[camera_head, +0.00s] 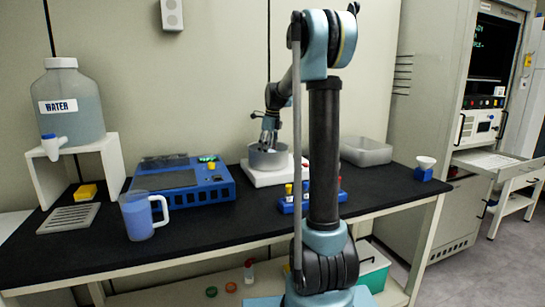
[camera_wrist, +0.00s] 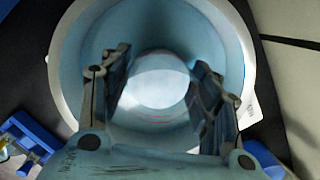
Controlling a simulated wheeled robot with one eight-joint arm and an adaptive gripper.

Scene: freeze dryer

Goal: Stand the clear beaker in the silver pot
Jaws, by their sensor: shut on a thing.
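The silver pot (camera_head: 268,161) stands on a white hot plate (camera_head: 265,175) at the back of the black bench. My gripper (camera_head: 268,144) points down into the pot's mouth. In the wrist view, my gripper (camera_wrist: 163,105) has a finger on each side of the clear beaker (camera_wrist: 162,82) and is shut on it. The beaker shows as a round, see-through shape with small red marks, inside the ring of the pot's wall (camera_wrist: 72,55). Whether its base touches the pot's floor cannot be told. In the head view the beaker is not clearly visible.
A blue device (camera_head: 205,190) and a blue-filled mug (camera_head: 140,215) stand left of the pot. A blue rack (camera_head: 290,204) is in front, partly behind my arm. A grey tub (camera_head: 366,151) is to the right. A water jug (camera_head: 68,100) stands on a white stand at far left.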

